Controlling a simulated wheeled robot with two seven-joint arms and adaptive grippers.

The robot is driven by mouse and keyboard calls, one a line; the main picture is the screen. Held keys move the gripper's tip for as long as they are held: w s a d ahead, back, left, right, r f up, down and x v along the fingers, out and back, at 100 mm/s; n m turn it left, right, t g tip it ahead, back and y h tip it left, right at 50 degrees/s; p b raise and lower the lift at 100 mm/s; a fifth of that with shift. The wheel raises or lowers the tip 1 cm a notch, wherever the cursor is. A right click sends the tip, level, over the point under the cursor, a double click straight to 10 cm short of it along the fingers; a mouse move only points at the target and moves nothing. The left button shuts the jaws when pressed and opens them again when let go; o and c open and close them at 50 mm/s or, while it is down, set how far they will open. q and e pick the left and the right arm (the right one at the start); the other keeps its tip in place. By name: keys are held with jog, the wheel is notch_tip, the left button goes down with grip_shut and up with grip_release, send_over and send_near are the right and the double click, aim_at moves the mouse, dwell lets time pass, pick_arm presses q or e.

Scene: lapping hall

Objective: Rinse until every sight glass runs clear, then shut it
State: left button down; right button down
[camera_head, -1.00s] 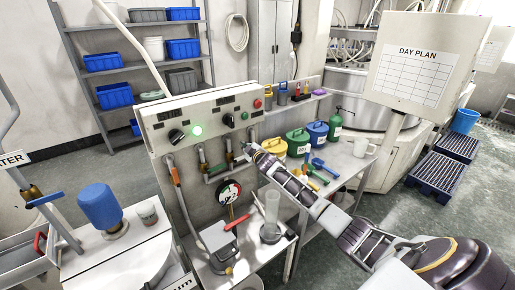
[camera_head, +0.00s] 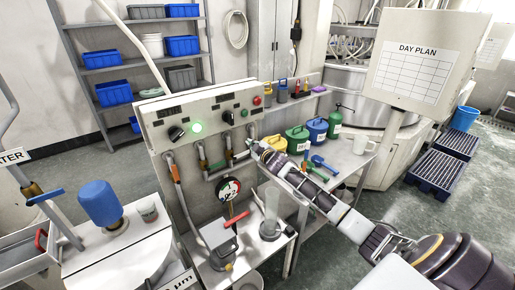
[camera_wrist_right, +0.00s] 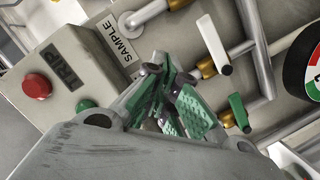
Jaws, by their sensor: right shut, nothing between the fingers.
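My right gripper (camera_head: 254,145) is shut and empty, close to the pipework at the right end of the grey control panel (camera_head: 200,115). In the right wrist view its green-padded fingers (camera_wrist_right: 180,103) are together, apart from a white lever (camera_wrist_right: 213,45) and a green lever (camera_wrist_right: 238,112) on brass-fitted pipes. A SAMPLE label (camera_wrist_right: 120,38) is above the fingers. Upright tube sections (camera_head: 201,153) and (camera_head: 228,144) under the panel may be the sight glasses; their contents are too small to judge. A round gauge (camera_head: 229,188) hangs below. My left gripper is out of view.
A red button (camera_wrist_right: 37,86) and a green button (camera_wrist_right: 85,104) by a TRIP label are close to my right gripper. A clear cylinder (camera_head: 271,212) stands on the bench below. Yellow, green and blue cans stand on the side table (camera_head: 350,160). A blue bottle (camera_head: 99,203) is at left.

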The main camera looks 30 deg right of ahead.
jog(key=shift+s+d+r+b, duration=0.15)
jog(key=shift+s+r, duration=0.1)
jog(key=shift+s, duration=0.7)
jog(key=shift+s+a+r+b, duration=0.15)
jog(key=shift+s+r, duration=0.1)
jog(key=shift+s, duration=0.65)
jog(key=shift+d, duration=0.1)
dwell(0.7)
